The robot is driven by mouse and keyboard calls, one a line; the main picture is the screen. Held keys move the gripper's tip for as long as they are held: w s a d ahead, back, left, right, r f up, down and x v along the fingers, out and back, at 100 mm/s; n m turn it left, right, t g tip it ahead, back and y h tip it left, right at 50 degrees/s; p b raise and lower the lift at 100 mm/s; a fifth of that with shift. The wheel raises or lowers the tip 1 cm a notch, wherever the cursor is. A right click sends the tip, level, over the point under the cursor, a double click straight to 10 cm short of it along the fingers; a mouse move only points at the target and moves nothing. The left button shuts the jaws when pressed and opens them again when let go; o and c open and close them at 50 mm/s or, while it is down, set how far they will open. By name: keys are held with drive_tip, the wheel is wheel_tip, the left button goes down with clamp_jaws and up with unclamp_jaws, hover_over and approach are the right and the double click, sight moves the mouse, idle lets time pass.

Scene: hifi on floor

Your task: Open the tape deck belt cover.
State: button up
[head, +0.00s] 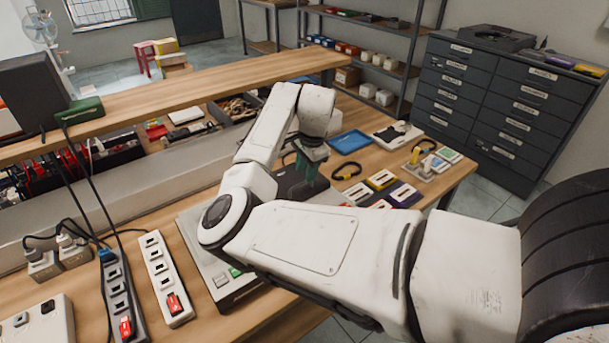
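A flat device that looks like the tape deck (206,262) lies on the workbench, largely hidden under my white arm. Its light grey left end shows buttons, one of them green. A dark surface (326,192), which may be part of the deck, shows beyond my arm. My gripper (309,178) points down over this dark surface, with dark greenish fingers. I cannot tell whether it touches the surface or whether the fingers are apart. I cannot make out the belt cover; my arm and gripper block much of that area.
Several cassettes (382,180), a black belt loop (347,171) and a blue tray (350,142) lie right of the gripper. Power strips (165,278) with red switches lie at left. A raised wooden shelf (190,92) runs behind. Grey drawer cabinets (510,105) stand beyond the bench.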

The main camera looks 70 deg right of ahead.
sight(304, 182)
drive_tip(key=shift+w+d+f, duration=0.1)
drive_tip(key=shift+w+f, duration=0.1)
drive_tip(key=shift+f, duration=0.8)
drive_tip(key=shift+w+d+f, duration=0.1)
drive_tip(key=shift+w+f, duration=0.05)
drive_tip(key=shift+f, duration=0.8)
drive_tip(key=shift+c, duration=0.2)
clamp_jaws()
